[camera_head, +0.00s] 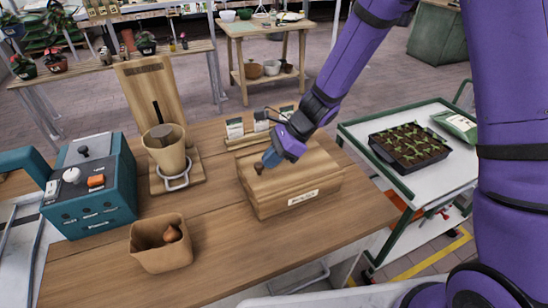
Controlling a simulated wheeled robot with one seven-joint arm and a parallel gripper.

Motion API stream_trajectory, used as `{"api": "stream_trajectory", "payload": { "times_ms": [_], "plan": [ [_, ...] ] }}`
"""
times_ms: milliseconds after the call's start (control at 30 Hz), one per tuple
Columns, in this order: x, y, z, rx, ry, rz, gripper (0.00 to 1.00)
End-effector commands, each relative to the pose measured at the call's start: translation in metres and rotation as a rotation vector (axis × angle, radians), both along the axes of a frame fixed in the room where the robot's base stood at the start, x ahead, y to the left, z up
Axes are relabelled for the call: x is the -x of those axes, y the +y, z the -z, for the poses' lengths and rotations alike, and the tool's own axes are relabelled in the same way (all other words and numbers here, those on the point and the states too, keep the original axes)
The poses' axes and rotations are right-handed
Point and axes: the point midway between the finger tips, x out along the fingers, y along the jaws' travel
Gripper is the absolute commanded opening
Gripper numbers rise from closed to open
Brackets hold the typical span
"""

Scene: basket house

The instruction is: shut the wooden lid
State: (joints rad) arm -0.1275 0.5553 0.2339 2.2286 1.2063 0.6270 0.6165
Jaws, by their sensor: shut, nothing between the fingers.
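The wooden box (318,202) stands on the workbench, right of the middle, with a white label on its front. Its wooden lid (308,171) lies down over the box top, and I see no clear gap at the front. A small dark knob (259,168) sits on the lid's left part. My gripper (268,160) is shut and empty, just above the lid beside the knob. I cannot tell whether the fingertips touch it. My purple arm reaches in from the upper right and hides part of the lid's back.
A teal machine (92,190) stands at the left of the workbench (225,262). A wooden stand (150,90) with a cup (165,155) is left of the box. A small bin (150,256) is in front. A cart (440,182) with a seedling tray (408,145) stands right.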

Motion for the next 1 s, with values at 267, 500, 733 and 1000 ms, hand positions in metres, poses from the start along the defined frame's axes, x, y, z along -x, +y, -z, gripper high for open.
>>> {"api": "stream_trajectory", "payload": {
  "times_ms": [267, 500, 733, 1000],
  "plan": [
    [0.0, -0.003, 0.0, 0.0, 0.003, -0.005, 0.0],
    [-0.011, -0.03, -0.006, -0.001, 0.0, -0.003, 0.0],
    [-0.017, -0.061, -0.046, -0.001, -0.004, -0.003, 0.0],
    [-0.022, -0.086, -0.075, 0.0, -0.003, -0.003, 0.0]
  ]
}}
